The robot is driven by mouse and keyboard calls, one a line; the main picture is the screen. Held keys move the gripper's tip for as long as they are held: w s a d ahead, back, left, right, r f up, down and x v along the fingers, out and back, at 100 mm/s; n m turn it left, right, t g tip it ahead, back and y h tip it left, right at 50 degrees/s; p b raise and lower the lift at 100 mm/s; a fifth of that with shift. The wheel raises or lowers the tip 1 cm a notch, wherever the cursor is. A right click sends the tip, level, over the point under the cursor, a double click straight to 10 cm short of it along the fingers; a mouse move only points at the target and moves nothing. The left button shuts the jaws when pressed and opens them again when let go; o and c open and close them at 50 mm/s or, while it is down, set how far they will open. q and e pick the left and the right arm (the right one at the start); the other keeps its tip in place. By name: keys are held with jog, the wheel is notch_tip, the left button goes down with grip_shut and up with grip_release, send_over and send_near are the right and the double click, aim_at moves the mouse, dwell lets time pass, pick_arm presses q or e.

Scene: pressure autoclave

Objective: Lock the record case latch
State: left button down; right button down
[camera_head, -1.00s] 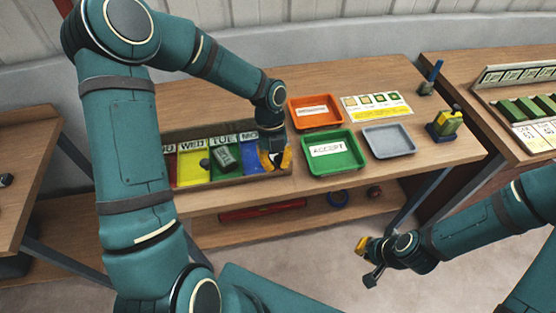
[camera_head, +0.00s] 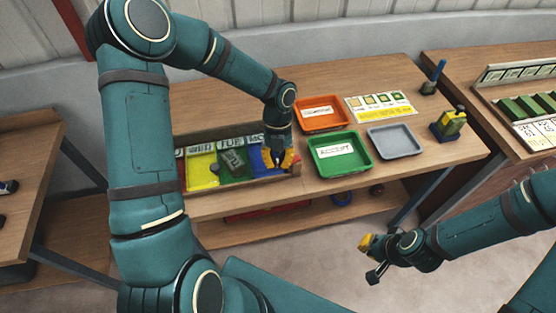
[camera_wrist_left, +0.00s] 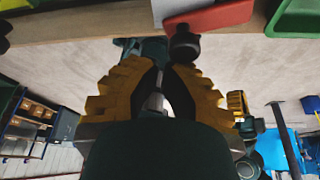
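The record case (camera_head: 240,184) is a long shallow wooden case on the near edge of the middle bench. It has yellow, green and blue compartments with day labels. A small grey-green block (camera_head: 233,161) lies in the green one. In the left wrist view a dark knob (camera_wrist_left: 184,45) and a red piece (camera_wrist_left: 212,17), perhaps the latch, lie just beyond the fingertips. I cannot tell whether the fingers touch them. My right gripper (camera_head: 368,246) is over the floor, away from the case.
An orange tray (camera_head: 337,124), a green tray (camera_head: 321,172) and a grey tray (camera_head: 395,142) stand right of the case. My left arm hides the case's left part.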

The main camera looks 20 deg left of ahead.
pick_arm(q)
jog(key=shift+w+d, duration=0.1)
jog(key=shift+w+d, duration=0.35)
jog(key=shift+w, duration=0.25)
jog(key=shift+d, duration=0.1)
